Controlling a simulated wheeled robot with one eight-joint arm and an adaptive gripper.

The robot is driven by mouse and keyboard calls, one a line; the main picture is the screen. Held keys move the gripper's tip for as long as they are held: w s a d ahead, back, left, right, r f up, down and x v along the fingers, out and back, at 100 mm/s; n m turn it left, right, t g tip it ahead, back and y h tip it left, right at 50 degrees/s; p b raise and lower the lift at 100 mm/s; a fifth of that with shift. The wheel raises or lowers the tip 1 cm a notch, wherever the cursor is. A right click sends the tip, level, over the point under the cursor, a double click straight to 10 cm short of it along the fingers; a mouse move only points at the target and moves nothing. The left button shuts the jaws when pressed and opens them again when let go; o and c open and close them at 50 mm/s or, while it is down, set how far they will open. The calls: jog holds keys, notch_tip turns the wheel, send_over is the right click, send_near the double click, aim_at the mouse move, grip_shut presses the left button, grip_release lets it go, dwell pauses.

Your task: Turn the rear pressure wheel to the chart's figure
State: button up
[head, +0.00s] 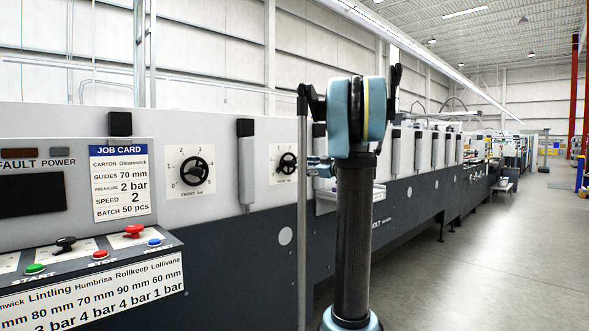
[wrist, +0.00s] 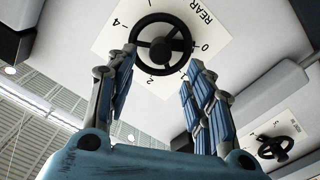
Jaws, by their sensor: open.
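The rear pressure wheel (wrist: 160,42) is a black handwheel with spokes on a white plate marked REAR, with scale figures around it. In the wrist view it appears tilted. My gripper (wrist: 163,58) is open, one finger on each side of the wheel's lower rim; I cannot tell whether they touch it. Where the wheel points is unclear. In the head view, a smaller black wheel (head: 287,163) sits left of my arm; its label is too small to read.
The front wheel (head: 194,171) is on the panel to the left. Another black wheel (wrist: 275,148) shows at lower right in the wrist view. A console with a green button (head: 36,268) and red button (head: 101,254) stands at the left.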

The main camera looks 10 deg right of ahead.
aim_at(295, 164)
jog(key=x, duration=0.8)
jog(key=c, duration=1.1)
